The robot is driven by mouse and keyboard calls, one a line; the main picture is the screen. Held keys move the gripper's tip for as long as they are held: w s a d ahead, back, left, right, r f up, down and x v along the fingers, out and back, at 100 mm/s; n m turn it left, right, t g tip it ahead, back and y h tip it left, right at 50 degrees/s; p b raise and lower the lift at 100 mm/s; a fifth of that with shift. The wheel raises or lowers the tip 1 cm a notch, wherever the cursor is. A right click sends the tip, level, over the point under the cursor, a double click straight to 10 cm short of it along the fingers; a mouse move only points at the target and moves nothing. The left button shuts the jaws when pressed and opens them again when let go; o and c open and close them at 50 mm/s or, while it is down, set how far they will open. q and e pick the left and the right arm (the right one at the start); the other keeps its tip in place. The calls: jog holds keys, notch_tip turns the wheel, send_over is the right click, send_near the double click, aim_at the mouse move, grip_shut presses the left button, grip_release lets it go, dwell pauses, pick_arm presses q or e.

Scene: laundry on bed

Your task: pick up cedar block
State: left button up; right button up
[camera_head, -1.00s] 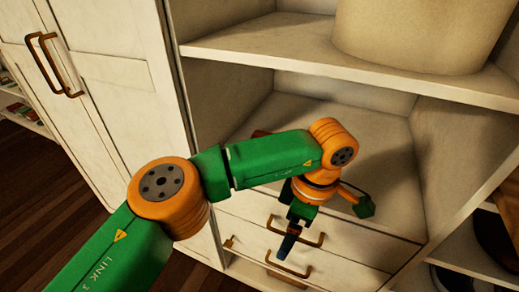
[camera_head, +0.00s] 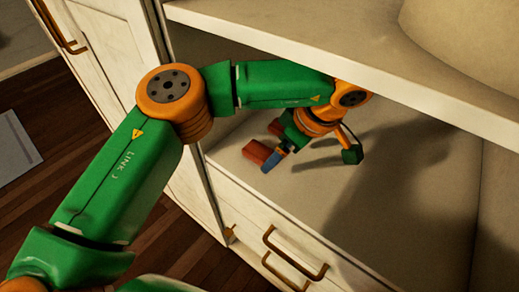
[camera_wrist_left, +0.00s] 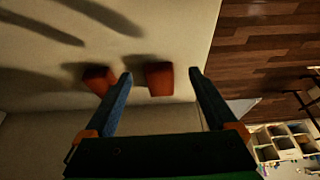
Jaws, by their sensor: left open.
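Two reddish-brown blocks lie on the cabinet's lower shelf. In the head view, the nearer block (camera_head: 257,152) is close to the shelf's front edge, beside a blue-tipped finger. The other block (camera_head: 276,127) is behind it, partly hidden by my gripper. My left gripper (camera_head: 312,158) is open and empty, low over the shelf. In the left wrist view, one block (camera_wrist_left: 159,80) appears between the spread fingers, beyond their tips. The other block (camera_wrist_left: 97,78) appears just outside the left finger. I cannot tell whether a finger touches either block. My right gripper is not in view.
An upper shelf board (camera_head: 330,58) overhangs the arm and carries a large beige container (camera_head: 455,40). A side panel (camera_head: 497,225) bounds the compartment at right. Drawers with handles (camera_head: 295,255) are below. The shelf right of the gripper is clear.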

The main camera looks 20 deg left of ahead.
aim_at(259, 150)
pick_arm(q)
jog(key=a, duration=0.1)
jog(key=w+a, duration=0.1)
jog(key=a, duration=0.2)
jog(key=shift+w+r+p, duration=0.1)
jog(key=shift+w+p, duration=0.2)
jog(key=x, duration=0.3)
jog(key=shift+d, duration=0.1)
jog(key=c, duration=1.4)
